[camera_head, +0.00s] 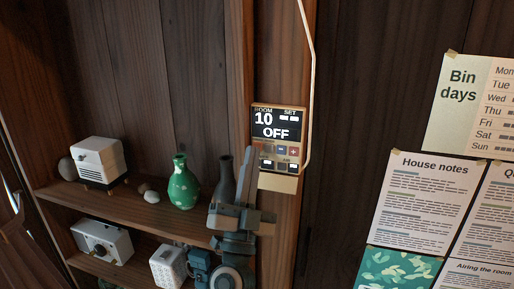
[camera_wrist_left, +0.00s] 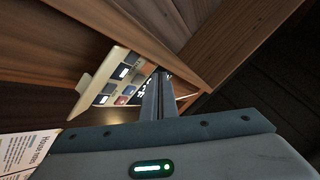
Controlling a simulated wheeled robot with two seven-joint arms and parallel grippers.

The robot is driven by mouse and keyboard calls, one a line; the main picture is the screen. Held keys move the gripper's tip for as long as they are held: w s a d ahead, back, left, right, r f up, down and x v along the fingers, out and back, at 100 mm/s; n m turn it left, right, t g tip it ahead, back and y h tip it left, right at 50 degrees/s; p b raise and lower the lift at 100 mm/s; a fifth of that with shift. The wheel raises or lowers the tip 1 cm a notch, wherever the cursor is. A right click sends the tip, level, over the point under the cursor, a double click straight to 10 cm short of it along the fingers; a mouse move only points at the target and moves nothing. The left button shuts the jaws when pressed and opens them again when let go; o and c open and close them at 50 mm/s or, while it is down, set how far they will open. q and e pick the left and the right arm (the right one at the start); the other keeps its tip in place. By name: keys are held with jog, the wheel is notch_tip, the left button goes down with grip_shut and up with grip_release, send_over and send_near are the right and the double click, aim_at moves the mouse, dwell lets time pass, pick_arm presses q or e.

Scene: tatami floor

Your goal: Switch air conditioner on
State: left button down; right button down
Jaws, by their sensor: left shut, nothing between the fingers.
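The air conditioner control panel (camera_head: 278,137) is fixed to a wooden post in the head view. Its dark screen reads ROOM 10, SET and OFF, with a few dashes under SET. Rows of small buttons lie under the screen, one of them red. My left gripper (camera_head: 247,152) is shut and empty, its fingertips pointing up at the panel's lower left edge. In the left wrist view the panel (camera_wrist_left: 122,80) shows tilted, and my shut fingers (camera_wrist_left: 158,78) cover part of it. I cannot tell whether the fingertips touch a button. My right gripper is not in view.
A shelf (camera_head: 150,214) at left holds a white box-shaped device (camera_head: 99,160), a green vase (camera_head: 183,184), a dark vase (camera_head: 225,182) and stones. More devices stand on the lower shelf. A pale cable (camera_head: 312,80) runs up from the panel. Paper notices (camera_head: 420,200) hang at right.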

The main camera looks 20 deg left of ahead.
pick_arm(q)
jog(key=shift+w, duration=0.15)
dwell(0.5)
jog(key=shift+w+b, duration=0.3)
jog(key=shift+b, duration=0.1)
jog(key=shift+w, duration=0.2)
dwell(0.4)
jog(key=shift+s, duration=0.75)
jog(key=shift+s+a, duration=0.1)
jog(key=shift+s, duration=2.85)
